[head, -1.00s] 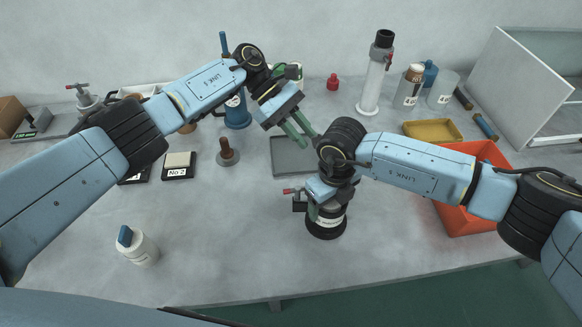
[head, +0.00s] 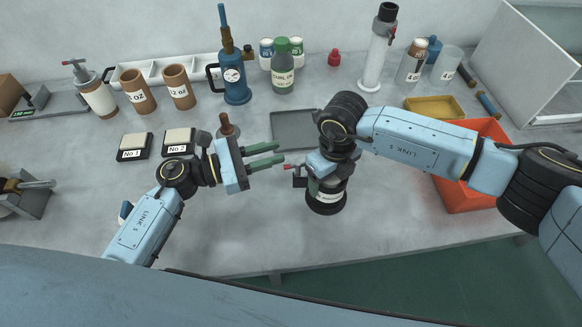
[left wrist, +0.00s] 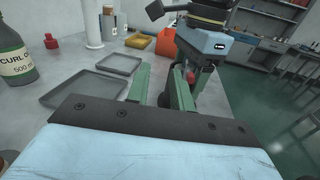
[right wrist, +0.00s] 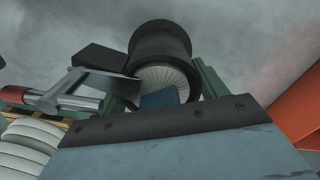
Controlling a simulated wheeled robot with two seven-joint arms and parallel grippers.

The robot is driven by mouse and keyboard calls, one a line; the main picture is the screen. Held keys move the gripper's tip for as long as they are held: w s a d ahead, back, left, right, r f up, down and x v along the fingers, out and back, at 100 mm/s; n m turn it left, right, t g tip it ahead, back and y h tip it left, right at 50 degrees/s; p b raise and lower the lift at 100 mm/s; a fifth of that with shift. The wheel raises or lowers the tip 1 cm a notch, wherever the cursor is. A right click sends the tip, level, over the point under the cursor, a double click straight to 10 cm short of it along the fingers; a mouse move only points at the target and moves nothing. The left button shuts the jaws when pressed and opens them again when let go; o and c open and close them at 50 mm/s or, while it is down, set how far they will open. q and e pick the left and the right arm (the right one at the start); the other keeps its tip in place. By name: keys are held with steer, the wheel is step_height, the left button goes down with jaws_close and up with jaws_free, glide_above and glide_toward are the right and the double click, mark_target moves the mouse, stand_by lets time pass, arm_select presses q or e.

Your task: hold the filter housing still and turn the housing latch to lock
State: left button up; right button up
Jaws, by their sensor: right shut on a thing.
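The filter housing (head: 326,194) is a black and white cylinder standing upright on the table, right of centre. My right gripper is over it from above and shut on it; my arm hides its top in the head view. In the right wrist view the housing (right wrist: 162,45) sits between the green fingers. The housing latch (head: 290,167), with a red tip, sticks out to the left; it also shows in the right wrist view (right wrist: 60,98). My left gripper (head: 282,154) is open and empty, with its green fingers pointing at the latch from the left, just short of it.
An empty grey tray (head: 296,142) lies behind the latch. An orange bin (head: 482,198) stands to the right. A wooden-handled stamp (head: 226,124) stands behind my left gripper. The table's front middle is clear.

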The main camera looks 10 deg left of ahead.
mark_target(304, 172)
arm_select(q)
steer(key=s+f+n, duration=0.1)
steer(key=s, duration=0.5)
steer(key=shift+t+y, duration=0.3)
steer(key=shift+t, duration=0.1)
steer(key=x, duration=0.6)
steer(key=shift+w+d+f, duration=0.15)
steer(key=shift+w+f, duration=0.1)
steer(key=shift+w, duration=0.1)
